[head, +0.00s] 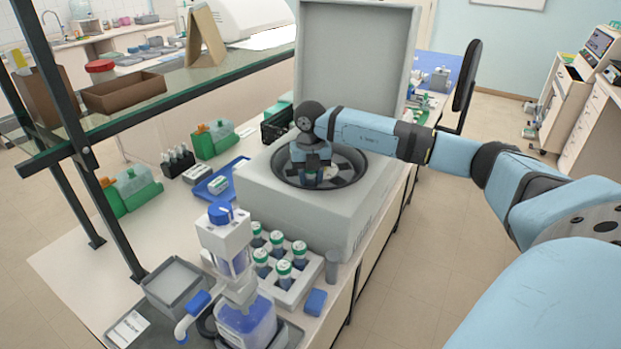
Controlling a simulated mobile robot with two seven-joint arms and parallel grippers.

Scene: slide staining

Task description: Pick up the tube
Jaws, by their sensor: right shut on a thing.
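My right gripper (312,173) reaches down into the open centrifuge (288,215) and is shut on a tube (312,182) in its round dark bowl. Only a little of this tube shows between the fingers, with a hint of green; the gripper hides most of it. I cannot tell whether the tube is seated in the rotor or lifted. Several other tubes with green-and-white caps (284,268) stand upright in a white rack (291,299) in front of the centrifuge. My left gripper is not in view.
The raised centrifuge lid (356,75) stands behind the bowl. A wash bottle with a blue cap (222,240) stands left of the rack. A grey tray (174,286), a blue tray (220,180) and green boxes (213,140) share the bench. A glass shelf (230,65) overhangs at left.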

